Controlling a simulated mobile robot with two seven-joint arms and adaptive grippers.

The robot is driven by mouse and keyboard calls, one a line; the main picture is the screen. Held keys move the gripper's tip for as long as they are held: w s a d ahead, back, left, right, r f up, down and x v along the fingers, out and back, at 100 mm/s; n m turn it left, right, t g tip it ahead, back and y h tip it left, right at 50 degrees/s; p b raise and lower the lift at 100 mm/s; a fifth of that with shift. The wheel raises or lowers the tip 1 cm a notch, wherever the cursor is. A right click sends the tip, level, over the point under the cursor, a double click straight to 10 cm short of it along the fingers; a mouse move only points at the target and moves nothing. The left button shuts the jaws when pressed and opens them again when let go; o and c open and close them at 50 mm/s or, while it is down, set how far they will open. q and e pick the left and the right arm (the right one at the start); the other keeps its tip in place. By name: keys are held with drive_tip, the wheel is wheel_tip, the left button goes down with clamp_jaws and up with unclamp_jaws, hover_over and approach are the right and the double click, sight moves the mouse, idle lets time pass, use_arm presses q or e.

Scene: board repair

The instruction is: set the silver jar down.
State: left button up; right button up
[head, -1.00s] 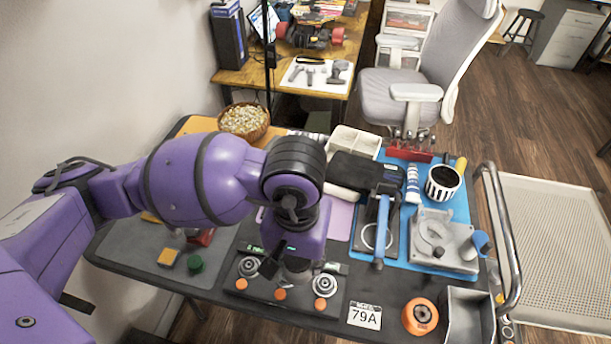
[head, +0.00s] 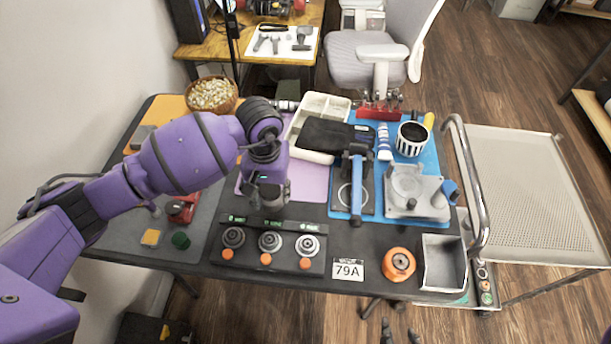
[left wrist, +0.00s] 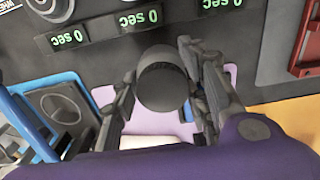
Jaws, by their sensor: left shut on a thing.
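My left gripper (head: 268,200) comes in from the left and points down near the front edge of the purple mat (head: 312,184), just behind the timer box. In the left wrist view its fingers stand on both sides of the silver jar (left wrist: 163,84), which looks dark grey and round from above, and are shut on it. The arm and fingers hide much of the jar in the head view, and I cannot tell whether its base touches the surface. My right gripper (head: 399,334) shows only its dark fingertips at the bottom edge, apart, with nothing visible between them.
The timer box (head: 270,243) with several dials is close in front of the left gripper. A blue mat (head: 432,158) with tools lies to the right, a cream divided tray (head: 322,106) behind. An orange round thing (head: 398,264) and grey bin (head: 442,262) stand front right.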

use_arm(q)
drive_tip(key=shift+s+f, duration=0.1)
drive_tip(key=shift+f, duration=1.15)
drive_tip(key=shift+f, duration=0.2)
drive_tip(key=o, duration=1.3)
drive_tip(key=shift+c, duration=0.2)
drive_tip(key=shift+r, duration=0.1)
